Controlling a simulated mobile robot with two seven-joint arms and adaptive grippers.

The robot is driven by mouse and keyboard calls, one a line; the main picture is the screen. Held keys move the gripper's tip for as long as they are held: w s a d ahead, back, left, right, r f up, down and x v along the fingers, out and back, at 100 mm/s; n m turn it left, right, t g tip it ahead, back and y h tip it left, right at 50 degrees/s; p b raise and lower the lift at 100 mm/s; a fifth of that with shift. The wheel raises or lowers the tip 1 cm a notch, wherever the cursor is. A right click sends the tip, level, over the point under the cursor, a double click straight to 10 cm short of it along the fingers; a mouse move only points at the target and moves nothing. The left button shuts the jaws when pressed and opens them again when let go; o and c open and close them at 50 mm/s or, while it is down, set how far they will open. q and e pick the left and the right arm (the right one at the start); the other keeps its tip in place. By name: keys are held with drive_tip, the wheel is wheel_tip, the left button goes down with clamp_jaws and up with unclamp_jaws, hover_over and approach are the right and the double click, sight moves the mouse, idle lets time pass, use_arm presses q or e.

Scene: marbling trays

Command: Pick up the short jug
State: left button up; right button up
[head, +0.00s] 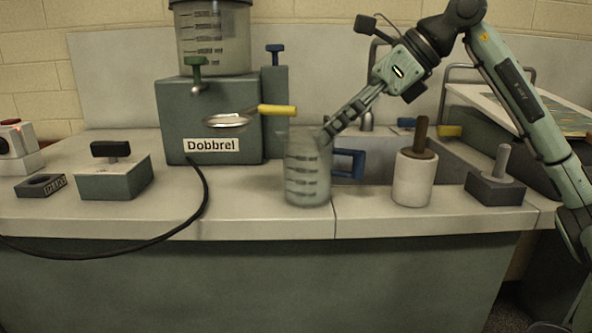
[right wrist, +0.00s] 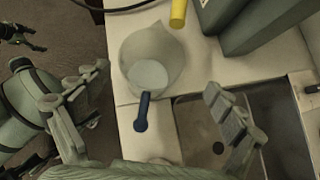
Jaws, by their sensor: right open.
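The short jug (head: 307,182), a translucent grey measuring jug with dark bands and a blue handle (head: 348,164), stands upright near the bench's front edge. My right gripper (head: 327,136) comes down from the upper right, with its fingers at the jug's rim on the handle side. In the right wrist view the jug (right wrist: 168,50) is seen from above, with its blue handle (right wrist: 142,112) pointing between the two spread fingers of the open gripper (right wrist: 152,94). The fingers hold nothing. Whether one touches the rim is unclear.
A sink (right wrist: 200,140) lies beside the jug. A white pot with a brown handle (head: 413,178) and a dark block with a grey knob (head: 495,188) stand right. The Dobbrel box (head: 175,125) and a yellow-handled ladle (head: 277,110) are behind left. A black cable crosses the bench.

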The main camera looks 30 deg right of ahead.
sight(299, 150)
drive_tip(key=x, duration=0.2)
drive_tip(key=a+x, duration=0.1)
drive_tip(key=x, duration=0.1)
drive_tip(key=p+x, duration=0.1)
drive_tip(key=x, duration=0.1)
drive_tip(key=shift+s+a+r, duration=0.1)
drive_tip(key=shift+s+a, duration=0.1)
drive_tip(key=shift+a, duration=0.05)
drive_tip(key=shift+w+a+f, duration=0.15)
drive_tip(key=shift+w+f, duration=0.15)
drive_tip(key=shift+f, duration=0.05)
drive_tip(key=c, duration=1.5)
use_arm(q)
wheel_tip(299, 150, down, 3)
drive_tip(key=shift+r, duration=0.1)
use_arm(e)
drive_tip(key=shift+o, duration=0.2)
drive_tip(key=shift+r, duration=0.15)
